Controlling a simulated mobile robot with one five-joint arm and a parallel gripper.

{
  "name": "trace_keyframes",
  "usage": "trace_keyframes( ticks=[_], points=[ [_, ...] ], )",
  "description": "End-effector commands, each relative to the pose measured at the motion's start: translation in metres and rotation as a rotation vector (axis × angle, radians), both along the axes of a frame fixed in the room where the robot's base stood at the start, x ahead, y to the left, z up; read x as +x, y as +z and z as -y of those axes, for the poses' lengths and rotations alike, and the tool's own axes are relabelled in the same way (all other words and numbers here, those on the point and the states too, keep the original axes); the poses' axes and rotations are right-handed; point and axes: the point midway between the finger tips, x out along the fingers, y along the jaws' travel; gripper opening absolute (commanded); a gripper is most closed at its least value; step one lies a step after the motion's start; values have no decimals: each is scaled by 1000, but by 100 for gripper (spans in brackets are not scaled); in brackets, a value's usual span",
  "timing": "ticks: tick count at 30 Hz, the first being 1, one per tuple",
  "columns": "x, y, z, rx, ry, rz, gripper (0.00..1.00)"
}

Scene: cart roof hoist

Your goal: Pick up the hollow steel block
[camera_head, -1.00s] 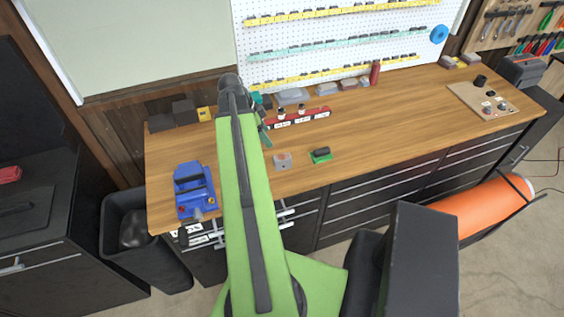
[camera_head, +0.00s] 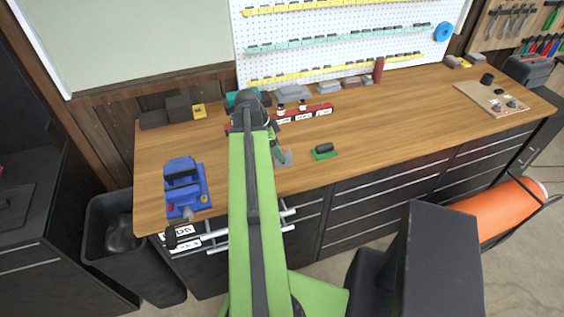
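The hollow steel block (camera_head: 288,157) is a small grey block on the wooden workbench (camera_head: 400,113), near its front edge. It is partly hidden behind the end of my arm. My gripper (camera_head: 277,149) points down at the block's upper left side in the picture. Only a small dark green part of it shows past the arm. I cannot tell whether it touches the block or whether its fingers are open or shut.
A green block with a black top (camera_head: 323,151) lies just right of the steel block. A blue vise (camera_head: 184,187) stands at the bench's left end. A red rack (camera_head: 305,113) with small bottles is behind. The bench's middle right is clear.

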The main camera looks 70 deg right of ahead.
Motion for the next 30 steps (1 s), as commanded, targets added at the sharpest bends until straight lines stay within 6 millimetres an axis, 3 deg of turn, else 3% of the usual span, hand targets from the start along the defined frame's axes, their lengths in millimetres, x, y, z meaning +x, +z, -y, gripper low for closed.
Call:
trace_keyframes(
  ticks=[1,6,14,28,30],
  points=[
    [-3,-14,2,0,-1,0,62],
    [-11,-42,8,0,-1,0,62],
    [-14,-41,9,-1,0,1,62],
    [-13,-41,9,0,1,0,2],
    [-13,-41,9,0,1,0,0]
  ],
)
